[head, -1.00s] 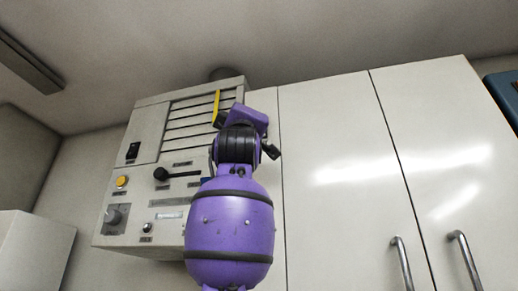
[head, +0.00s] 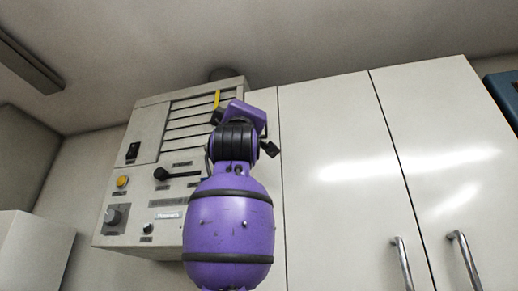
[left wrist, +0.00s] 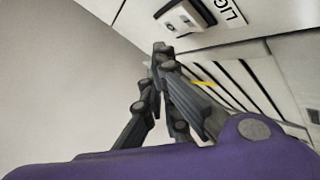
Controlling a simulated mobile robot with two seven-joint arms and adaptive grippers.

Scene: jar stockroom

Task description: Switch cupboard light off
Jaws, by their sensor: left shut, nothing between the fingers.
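In the left wrist view the switch (left wrist: 183,20) shows close up at the top, beside a label reading "LIG", cut off by the edge. Whether the switch is on or off I cannot tell. My left gripper (left wrist: 162,50) is shut and empty, its tips just below and left of the switch in that view; I cannot tell if they touch. In the head view my purple arm rises in front of the panel and hides the fingers. My right gripper is not in view.
White cupboard doors (head: 335,180) with metal handles stand to the right. The ceiling is close above.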

